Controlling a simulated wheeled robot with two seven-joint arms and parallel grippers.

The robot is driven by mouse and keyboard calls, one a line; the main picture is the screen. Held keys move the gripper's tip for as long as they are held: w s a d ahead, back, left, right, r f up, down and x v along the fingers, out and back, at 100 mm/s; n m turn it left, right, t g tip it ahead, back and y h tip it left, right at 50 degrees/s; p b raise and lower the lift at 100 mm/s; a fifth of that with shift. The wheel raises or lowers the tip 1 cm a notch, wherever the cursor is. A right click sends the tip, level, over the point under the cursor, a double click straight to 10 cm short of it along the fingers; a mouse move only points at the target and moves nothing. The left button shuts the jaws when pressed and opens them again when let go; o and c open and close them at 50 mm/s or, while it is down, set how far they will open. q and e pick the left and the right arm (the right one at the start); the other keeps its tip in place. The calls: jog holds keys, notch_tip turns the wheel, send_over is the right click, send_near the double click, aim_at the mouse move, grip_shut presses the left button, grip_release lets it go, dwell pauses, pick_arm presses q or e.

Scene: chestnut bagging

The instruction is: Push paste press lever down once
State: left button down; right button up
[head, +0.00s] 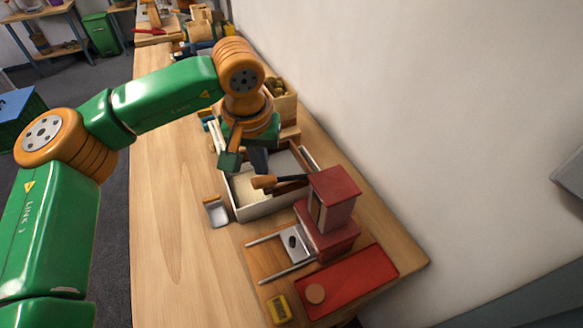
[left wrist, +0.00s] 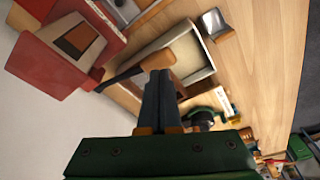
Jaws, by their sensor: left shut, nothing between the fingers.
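The red paste press (head: 335,195) stands near the right end of the bench. Its dark lever with a wooden handle (head: 264,182) sticks out to the left, roughly level, over a pale open tray. In the left wrist view the press (left wrist: 60,50) is at the upper left, and the lever handle (left wrist: 158,59) lies just beyond my fingertips. My left gripper (head: 260,170) is shut and empty, fingers pointing down close behind the handle. I cannot tell whether the fingertips touch it. My right gripper is not in view.
The pale tray (head: 277,207) sits below the lever, with a metal scoop (head: 217,212) beside it. A red mat (head: 358,277) and a yellow box (head: 279,308) lie at the near end. A wooden crate (head: 289,108) stands behind my gripper. The wall is close on the right.

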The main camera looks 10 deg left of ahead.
pick_arm(q)
notch_tip(320, 180, up, 5)
jog(key=p, duration=0.4)
jog(key=shift+r+p, duration=0.15)
jog(key=shift+p, duration=0.2)
jog(key=shift+f, duration=0.25)
